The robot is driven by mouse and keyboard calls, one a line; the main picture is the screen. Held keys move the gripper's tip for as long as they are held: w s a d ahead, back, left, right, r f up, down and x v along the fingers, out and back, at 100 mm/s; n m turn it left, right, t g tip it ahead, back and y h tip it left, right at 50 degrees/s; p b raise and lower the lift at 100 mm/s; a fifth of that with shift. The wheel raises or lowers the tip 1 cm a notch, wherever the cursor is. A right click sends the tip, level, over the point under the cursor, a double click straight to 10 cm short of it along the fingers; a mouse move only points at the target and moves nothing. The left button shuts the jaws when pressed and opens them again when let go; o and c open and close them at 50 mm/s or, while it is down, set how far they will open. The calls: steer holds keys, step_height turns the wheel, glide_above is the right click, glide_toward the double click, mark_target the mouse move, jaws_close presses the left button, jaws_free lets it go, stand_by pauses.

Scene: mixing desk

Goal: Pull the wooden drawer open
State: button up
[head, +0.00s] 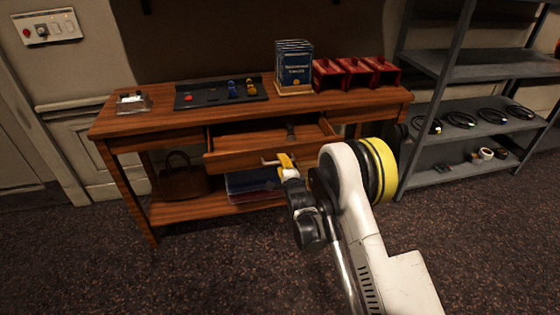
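The wooden drawer (232,161) stands pulled out from the middle of the wooden desk (140,123), and its inside is visible. A small dark object (291,132) is in the drawer, toward the right. A pale metal handle (268,162) sits on the drawer front. My gripper (284,161), with yellow fingers, is at the right end of the handle. The fingers are too small and partly hidden by my own wrist to tell whether they close around the handle or only touch it.
On the desk top are a dark panel (212,97) with small coloured items, blue booklets (294,65) and red holders (355,76). A grey metal rack (470,118) stands at the right. The carpet in front is clear.

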steer(key=v, duration=0.3)
steer(key=shift+s+d+r, duration=0.1)
steer(key=shift+s, duration=0.3)
steer(key=s+d+r+n+g+h, duration=0.1)
steer(key=d+r+n, duration=0.15)
steer(key=r, duration=0.35)
steer(key=s+d+r+n+g, duration=0.1)
steer(key=d+r, duration=0.2)
steer(key=r, duration=0.3)
steer(key=s+d+r+n+g+h, duration=0.2)
steer(key=s+d+r+n, duration=0.2)
steer(key=s+d+r, duration=0.5)
steer(key=s+d+n+g, duration=0.2)
steer(key=s+d+n, duration=0.1)
steer(key=s, duration=1.2)
steer(key=s+d+n+g+h, duration=0.1)
steer(key=s+d+n, duration=0.3)
steer(key=s, duration=1.1)
steer(key=shift+s+d+g, duration=0.15)
steer(key=shift+s+g, duration=0.25)
steer(key=shift+g, duration=0.1)
